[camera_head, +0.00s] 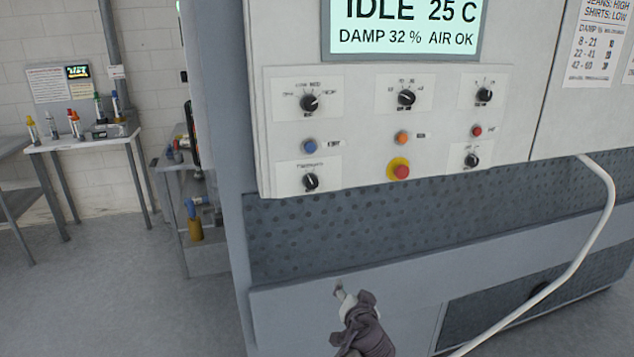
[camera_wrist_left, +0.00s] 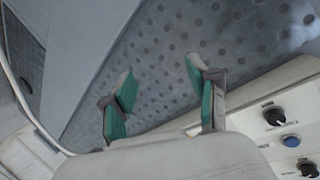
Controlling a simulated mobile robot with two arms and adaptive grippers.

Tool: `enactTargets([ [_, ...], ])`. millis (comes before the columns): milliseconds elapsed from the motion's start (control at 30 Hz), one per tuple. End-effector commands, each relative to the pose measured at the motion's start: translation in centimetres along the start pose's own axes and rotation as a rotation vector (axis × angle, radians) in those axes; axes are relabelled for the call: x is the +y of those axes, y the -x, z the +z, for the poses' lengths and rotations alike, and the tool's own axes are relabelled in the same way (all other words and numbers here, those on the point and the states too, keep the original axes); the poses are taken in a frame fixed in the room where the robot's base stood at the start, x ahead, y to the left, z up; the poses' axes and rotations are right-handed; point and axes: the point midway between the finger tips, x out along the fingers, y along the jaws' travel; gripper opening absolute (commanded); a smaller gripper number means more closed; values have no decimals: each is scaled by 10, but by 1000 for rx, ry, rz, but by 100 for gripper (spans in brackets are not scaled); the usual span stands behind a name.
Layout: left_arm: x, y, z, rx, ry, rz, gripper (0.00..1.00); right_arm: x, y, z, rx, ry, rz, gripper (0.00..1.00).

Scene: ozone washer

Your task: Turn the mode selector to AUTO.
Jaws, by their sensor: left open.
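The control panel (camera_head: 350,150) carries several black rotary knobs on white plates. The upper-left knob (camera_head: 309,103), upper-middle knob (camera_head: 406,97) and upper-right knob (camera_head: 484,95) form a top row. Their small lettering is too blurred to tell which is the mode selector. My left gripper (camera_head: 340,291) is below the panel, before the machine's lower front, apart from every knob. In the left wrist view its green-padded fingers (camera_wrist_left: 160,72) are open with nothing between them. A knob (camera_wrist_left: 274,116) and blue button (camera_wrist_left: 290,142) show there at lower right. My right gripper is not in view.
The display (camera_head: 405,25) reads IDLE, 25 C. A red emergency button (camera_head: 401,171) and a lower-left knob (camera_head: 311,182) sit low on the panel. A white hose (camera_head: 608,205) hangs at right. A side table (camera_head: 85,142) stands at left, with open floor before it.

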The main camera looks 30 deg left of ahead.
Motion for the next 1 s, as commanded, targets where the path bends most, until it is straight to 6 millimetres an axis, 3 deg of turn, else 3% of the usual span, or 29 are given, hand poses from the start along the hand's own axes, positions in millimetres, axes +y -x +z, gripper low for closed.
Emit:
enactTargets([
  [33,-28,12,-48,61,73,-68,60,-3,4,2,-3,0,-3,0],
  [100,-63,30,-94,126,169,-154,60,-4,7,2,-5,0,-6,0],
  [200,-102,54,-137,192,284,-246,60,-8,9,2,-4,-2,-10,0],
  [300,-126,70,-158,231,358,-301,60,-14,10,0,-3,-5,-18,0],
  [400,-138,75,-168,247,390,-324,60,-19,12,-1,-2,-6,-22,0],
  [533,-145,63,-172,248,390,-328,60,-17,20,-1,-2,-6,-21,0],
  [1000,-179,-25,-188,245,386,-327,60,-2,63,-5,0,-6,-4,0],
])
